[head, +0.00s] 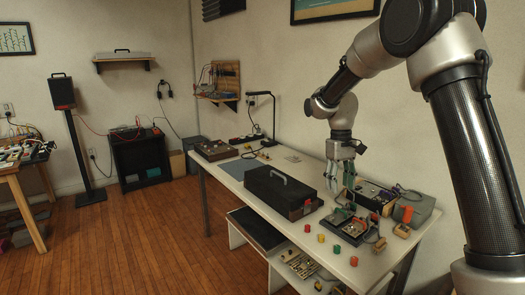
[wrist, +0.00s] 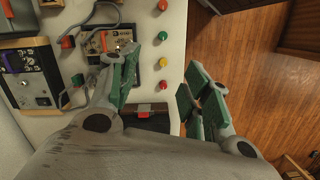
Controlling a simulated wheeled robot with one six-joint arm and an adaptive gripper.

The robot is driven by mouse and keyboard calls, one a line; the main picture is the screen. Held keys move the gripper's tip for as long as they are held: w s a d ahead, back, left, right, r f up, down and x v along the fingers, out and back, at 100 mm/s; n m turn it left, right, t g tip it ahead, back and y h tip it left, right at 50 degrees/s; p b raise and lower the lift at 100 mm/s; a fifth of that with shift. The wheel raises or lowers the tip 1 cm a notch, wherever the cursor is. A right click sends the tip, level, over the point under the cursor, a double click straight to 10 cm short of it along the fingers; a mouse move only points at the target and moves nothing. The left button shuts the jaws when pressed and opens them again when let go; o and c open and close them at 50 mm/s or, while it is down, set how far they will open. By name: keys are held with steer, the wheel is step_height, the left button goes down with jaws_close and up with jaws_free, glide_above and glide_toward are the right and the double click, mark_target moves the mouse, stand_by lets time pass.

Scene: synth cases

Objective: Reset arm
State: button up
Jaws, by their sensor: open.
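My gripper (head: 341,178) hangs at the end of my arm over the white table (head: 225,172), between a closed black case and a group of small electronic modules. In the wrist view my gripper (wrist: 158,88) has its green-padded fingers spread apart with nothing between them. The black case (head: 280,190) with a grey handle lies just left of the gripper in the head view. Part of a dark case with a red patch (wrist: 147,111) shows between the fingers in the wrist view.
A module with wires (head: 350,227) and a black synth case (head: 370,197) lie near the gripper. Several coloured knobs, including a red one (head: 354,261), stand along the table's front edge. A lamp (head: 272,115) stands at the back. The wooden floor (head: 150,240) at left is clear.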

steer(key=s+d+r+m+t, duration=0.1)
steer(key=s+d+r+t, duration=0.1)
steer(key=s, duration=0.8)
steer(key=s+d+r+m+t, duration=0.1)
steer(key=s+d+r, duration=0.4)
steer(key=s, duration=0.6)
steer(key=s+d+r+m+t, duration=0.1)
steer(key=s+d+r+t, duration=0.2)
steer(key=s+r, duration=0.3)
steer(key=s+d, duration=0.1)
steer(key=s, duration=0.4)
steer(key=shift+d+m+y, duration=0.15)
steer(key=shift+m+y, duration=0.15)
steer(key=shift+m, duration=0.1)
